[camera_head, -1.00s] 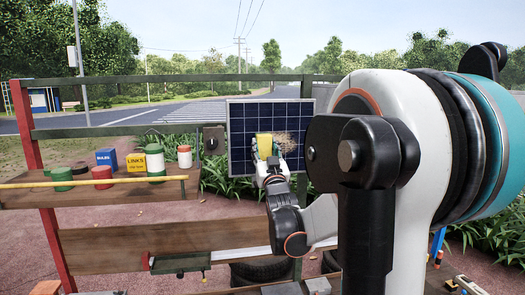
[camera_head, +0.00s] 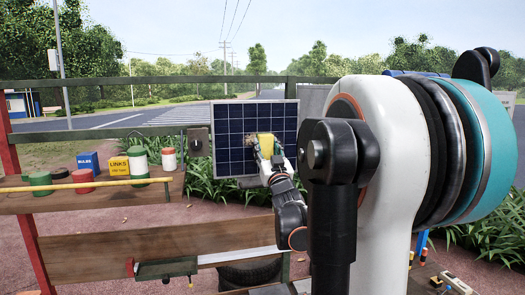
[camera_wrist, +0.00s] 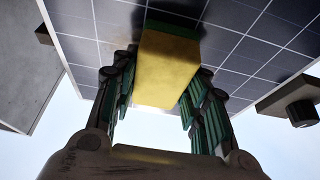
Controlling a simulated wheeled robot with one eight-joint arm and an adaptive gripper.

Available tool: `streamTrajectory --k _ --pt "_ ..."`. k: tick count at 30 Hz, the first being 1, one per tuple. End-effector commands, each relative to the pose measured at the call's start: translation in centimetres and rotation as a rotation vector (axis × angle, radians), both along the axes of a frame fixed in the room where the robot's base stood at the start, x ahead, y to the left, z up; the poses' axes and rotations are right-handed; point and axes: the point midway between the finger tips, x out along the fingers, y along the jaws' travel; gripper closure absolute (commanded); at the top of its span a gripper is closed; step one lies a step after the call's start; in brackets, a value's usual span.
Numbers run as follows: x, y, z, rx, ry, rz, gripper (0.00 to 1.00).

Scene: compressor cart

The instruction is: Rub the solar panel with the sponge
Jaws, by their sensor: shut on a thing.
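The yellow sponge (camera_head: 265,146) is in my gripper (camera_head: 268,158), in front of the panel's right half. In the wrist view the sponge (camera_wrist: 165,68) sits between the green-padded fingers, its dark face toward the panel (camera_wrist: 240,40). It looks to be at or very near the surface; contact is hard to tell. The sponge hides part of the panel.
A wooden shelf (camera_head: 100,197) at left holds several cans and boxes, with a yellow rod (camera_head: 85,185) along its front. A dark box (camera_head: 198,141) is beside the panel's left edge. A green rail (camera_head: 140,80) runs across the back. My arm blocks much of the right side.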

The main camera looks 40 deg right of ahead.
Motion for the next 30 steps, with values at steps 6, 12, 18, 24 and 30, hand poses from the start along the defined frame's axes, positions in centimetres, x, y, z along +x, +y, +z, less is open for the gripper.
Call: streamTrajectory --k 6,12,18,24,30 --pt "-0.8 -1.3 0.0 0.0 0.0 -0.003 0.78" --pt "-1.6 -2.4 0.0 0.0 0.0 -0.002 0.78" --pt "-1.8 -2.8 0.0 0.0 0.0 -0.001 0.78" --pt "-2.5 -4.2 -0.1 0.001 -0.001 -0.003 0.78" --pt "-3.0 -5.3 0.0 0.0 0.0 -0.001 0.78"
